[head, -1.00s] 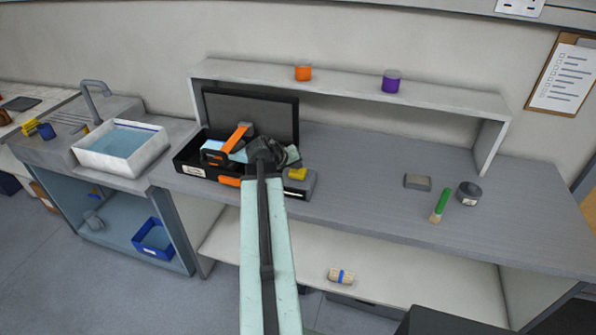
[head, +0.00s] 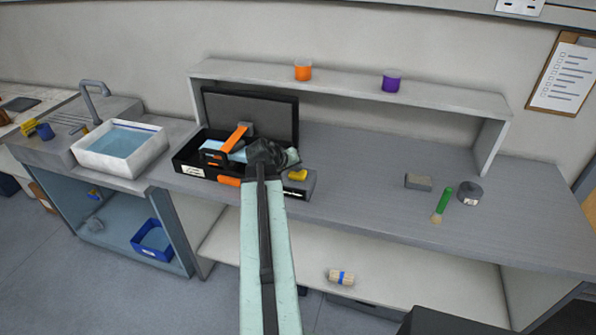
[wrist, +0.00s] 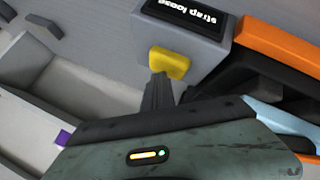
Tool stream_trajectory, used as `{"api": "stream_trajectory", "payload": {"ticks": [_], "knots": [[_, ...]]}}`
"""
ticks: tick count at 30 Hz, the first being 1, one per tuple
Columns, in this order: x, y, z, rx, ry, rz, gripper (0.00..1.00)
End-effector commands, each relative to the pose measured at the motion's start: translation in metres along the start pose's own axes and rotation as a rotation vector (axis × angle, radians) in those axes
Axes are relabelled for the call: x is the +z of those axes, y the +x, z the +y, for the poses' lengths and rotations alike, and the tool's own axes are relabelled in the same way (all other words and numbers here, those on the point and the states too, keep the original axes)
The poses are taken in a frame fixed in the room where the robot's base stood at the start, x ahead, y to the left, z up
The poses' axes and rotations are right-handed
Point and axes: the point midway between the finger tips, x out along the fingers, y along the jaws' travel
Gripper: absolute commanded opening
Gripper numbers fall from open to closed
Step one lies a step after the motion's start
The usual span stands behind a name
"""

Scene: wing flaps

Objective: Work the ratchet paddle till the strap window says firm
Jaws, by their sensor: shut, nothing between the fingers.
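The yellow ratchet paddle (head: 297,175) sits on a grey ratchet box (head: 306,187) at the front right of the black case. In the wrist view the paddle (wrist: 170,62) is a yellow block on the grey housing. The strap window (wrist: 186,12) is black with white letters, seen upside down, reading "strap loose". My gripper (wrist: 158,84) is shut and empty, its fingertips right at the paddle; contact is hard to tell. In the head view my own arm hides the fingers. An orange strap (head: 236,137) runs over the case contents.
The open black case (head: 190,170) stands on the grey bench, its lid (head: 250,114) raised behind. A grey block (head: 418,182), green-handled brush (head: 443,204) and grey tin (head: 469,196) lie to the right. Bench space between the ratchet and the block is free.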

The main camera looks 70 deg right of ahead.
Motion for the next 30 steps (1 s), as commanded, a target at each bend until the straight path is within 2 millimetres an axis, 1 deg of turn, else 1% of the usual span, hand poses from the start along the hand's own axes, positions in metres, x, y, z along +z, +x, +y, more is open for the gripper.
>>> {"api": "stream_trajectory", "payload": {"ticks": [11,23,30], "knots": [[0.0,0.0,0.0,0.0,0.0,-0.001,0.0],[-0.011,-0.016,0.011,0.0,0.0,-0.001,0.0],[-0.011,-0.016,0.011,0.0,0.0,0.0,0.0]]}}
